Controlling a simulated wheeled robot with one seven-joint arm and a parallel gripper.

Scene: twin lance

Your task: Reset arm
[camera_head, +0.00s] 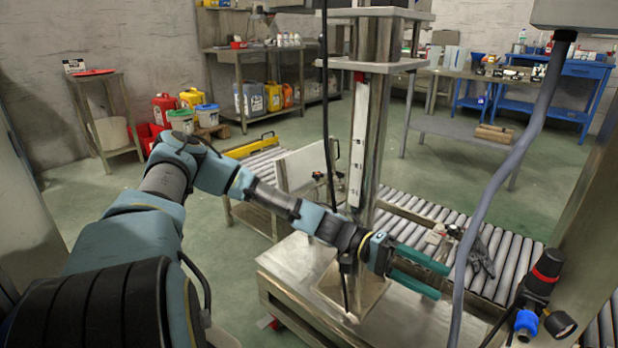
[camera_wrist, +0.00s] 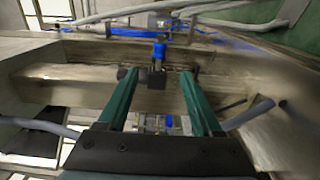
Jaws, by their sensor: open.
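My gripper (camera_head: 437,279) is at the end of my outstretched arm, right of the middle in the head view. Its two green fingers are spread apart with nothing between them. In the wrist view my gripper (camera_wrist: 157,80) also shows open, with a metal frame beyond the fingertips. A blue-ended fitting (camera_wrist: 159,52) on that frame appears between and past the fingers. I cannot tell how far it is from them.
A steel column (camera_head: 372,130) on a metal base (camera_head: 290,262) stands close by my forearm. A grey hose (camera_head: 497,170) hangs just right of my gripper. A roller conveyor (camera_head: 497,275) lies behind it, and a regulator (camera_head: 540,285) is at right. Open floor (camera_head: 90,190) lies at left.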

